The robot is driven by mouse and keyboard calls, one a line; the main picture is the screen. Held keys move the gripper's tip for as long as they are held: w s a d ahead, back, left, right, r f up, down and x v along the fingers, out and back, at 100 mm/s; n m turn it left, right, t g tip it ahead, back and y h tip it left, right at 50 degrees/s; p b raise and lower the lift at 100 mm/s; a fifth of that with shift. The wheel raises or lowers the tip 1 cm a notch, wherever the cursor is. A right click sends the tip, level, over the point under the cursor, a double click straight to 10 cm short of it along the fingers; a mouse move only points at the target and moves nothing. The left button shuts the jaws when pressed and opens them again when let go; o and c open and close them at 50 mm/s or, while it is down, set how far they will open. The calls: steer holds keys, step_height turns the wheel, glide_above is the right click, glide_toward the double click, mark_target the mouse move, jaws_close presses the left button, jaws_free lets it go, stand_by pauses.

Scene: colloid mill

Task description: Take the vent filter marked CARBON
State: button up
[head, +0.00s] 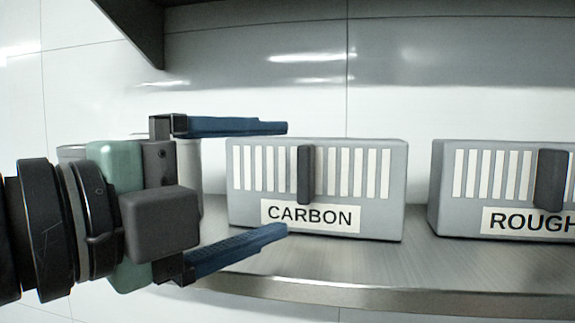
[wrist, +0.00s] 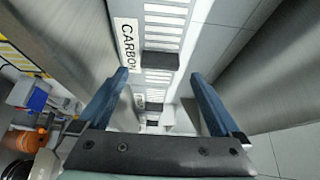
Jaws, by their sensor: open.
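The vent filter marked CARBON (head: 385,215) is a grey box with white slats, a dark upright handle (head: 306,175) and a white label. It stands on a metal shelf in the middle of the head view. The wrist view shows its label (wrist: 127,44) and its handle (wrist: 160,61) ahead of my gripper. My gripper (head: 287,180) comes from the left with blue fingers spread apart, one above and one below the handle's level in the head view. In the wrist view the fingers (wrist: 158,76) are open with nothing held between them.
A second filter marked ROUGH (head: 440,190) stands to the right, cut off by the frame edge. The metal shelf (head: 420,265) runs under both. Another shelf (head: 250,15) overhangs above. A pale cylinder (head: 190,165) shows partly behind my gripper. A gap separates the two filters.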

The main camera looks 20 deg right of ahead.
mark_target(301, 175)
steer(key=p+x, duration=0.1)
steer(key=x, duration=0.2)
steer(key=shift+w+d, duration=0.1)
steer(key=shift+d, duration=0.1)
steer(key=shift+a, duration=0.1)
steer(key=c, duration=1.4)
steer(key=shift+c, duration=0.5)
